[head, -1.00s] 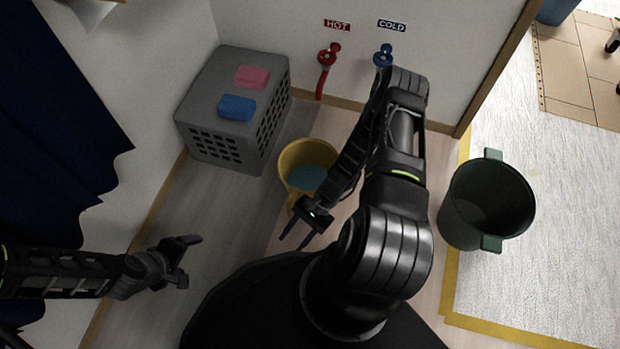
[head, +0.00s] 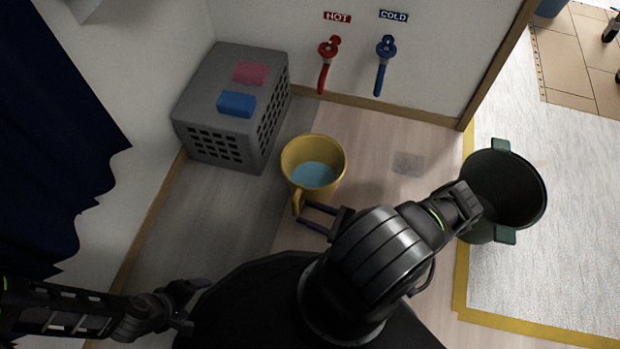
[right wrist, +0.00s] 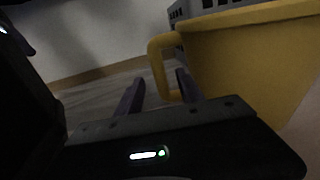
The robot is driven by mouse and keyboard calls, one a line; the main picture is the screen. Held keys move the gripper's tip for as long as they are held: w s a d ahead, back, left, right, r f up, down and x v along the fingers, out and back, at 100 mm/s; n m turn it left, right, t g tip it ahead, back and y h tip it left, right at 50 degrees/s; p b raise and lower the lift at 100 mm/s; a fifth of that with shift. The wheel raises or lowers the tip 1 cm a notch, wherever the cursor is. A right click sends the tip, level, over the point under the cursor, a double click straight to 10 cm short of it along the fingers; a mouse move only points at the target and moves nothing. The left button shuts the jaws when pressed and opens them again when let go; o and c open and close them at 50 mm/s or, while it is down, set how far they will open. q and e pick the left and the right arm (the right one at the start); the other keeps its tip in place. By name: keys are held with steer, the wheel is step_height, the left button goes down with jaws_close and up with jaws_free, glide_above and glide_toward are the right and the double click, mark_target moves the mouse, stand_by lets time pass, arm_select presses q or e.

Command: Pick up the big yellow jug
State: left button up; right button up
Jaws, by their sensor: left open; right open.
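The big yellow jug (head: 331,153) stands upright on the floor in the middle of the head view, with light-blue liquid inside. Its handle (head: 298,201) faces toward me. My right gripper (head: 302,215) is open, low beside the jug, with its fingers pointing left at the handle. In the right wrist view, the jug (right wrist: 250,65) fills the right side, and its handle (right wrist: 157,68) comes down between or just beyond the two open fingers (right wrist: 158,92); I cannot tell whether they touch. My left gripper (head: 195,302) is open and empty at the lower left, away from the jug.
A grey crate (head: 195,85) with a pink sponge (head: 251,72) and a blue sponge (head: 237,104) stands behind left. A red hot tap (head: 328,50) and blue cold tap (head: 385,50) are on the wall. A dark green bin (head: 540,200) stands right, near my right arm.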

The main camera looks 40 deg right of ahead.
steer(key=shift+x, duration=1.3)
steer(key=shift+a, duration=0.15)
steer(key=b+x, duration=0.1)
steer(key=x, duration=0.4)
steer(key=shift+w+b, duration=0.1)
steer(key=shift+b, duration=0.3)
steer(key=shift+c, duration=0.3)
jaws_close()
steer(key=shift+r, duration=0.15)
